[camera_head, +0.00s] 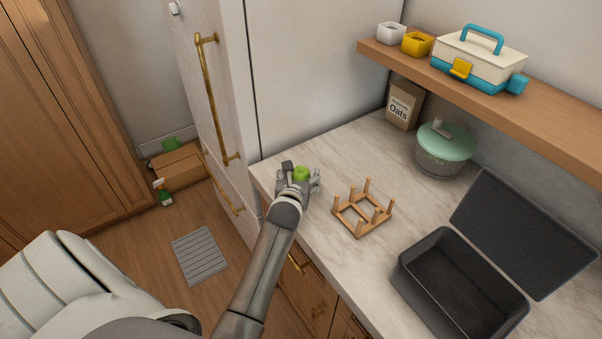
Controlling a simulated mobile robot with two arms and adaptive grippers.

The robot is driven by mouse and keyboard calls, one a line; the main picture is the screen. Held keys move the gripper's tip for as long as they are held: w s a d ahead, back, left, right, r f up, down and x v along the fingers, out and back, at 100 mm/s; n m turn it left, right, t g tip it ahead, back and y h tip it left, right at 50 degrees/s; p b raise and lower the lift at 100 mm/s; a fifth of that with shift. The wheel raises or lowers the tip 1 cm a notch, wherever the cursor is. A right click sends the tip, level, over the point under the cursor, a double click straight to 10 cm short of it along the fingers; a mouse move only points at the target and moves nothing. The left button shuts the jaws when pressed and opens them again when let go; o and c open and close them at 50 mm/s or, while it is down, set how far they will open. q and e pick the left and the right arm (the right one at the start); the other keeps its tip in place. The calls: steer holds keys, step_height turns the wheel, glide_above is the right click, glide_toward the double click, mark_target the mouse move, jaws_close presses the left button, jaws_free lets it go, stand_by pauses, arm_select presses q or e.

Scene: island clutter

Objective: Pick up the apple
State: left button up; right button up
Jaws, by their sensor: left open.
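A green apple (301,172) shows at the far left end of the marble counter (345,160), partly hidden by my left gripper. My left gripper (300,180) is open and reaches over the counter at the apple, with a finger out to either side of it. I cannot tell whether the fingers touch the apple. My right gripper is not in view.
A wooden peg rack (362,208) stands right of my left gripper. An open dark box (459,286), a green-lidded glass bowl (444,149) and an oats package (404,104) stand on the counter. A wooden shelf (560,111) overhangs the back. Marble behind the rack is clear.

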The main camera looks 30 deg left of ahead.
arm_select(q)
steer(key=shift+x, duration=0.9)
steer(key=c, duration=1.1)
steer(key=shift+r, duration=0.1)
steer(key=shift+c, duration=0.2)
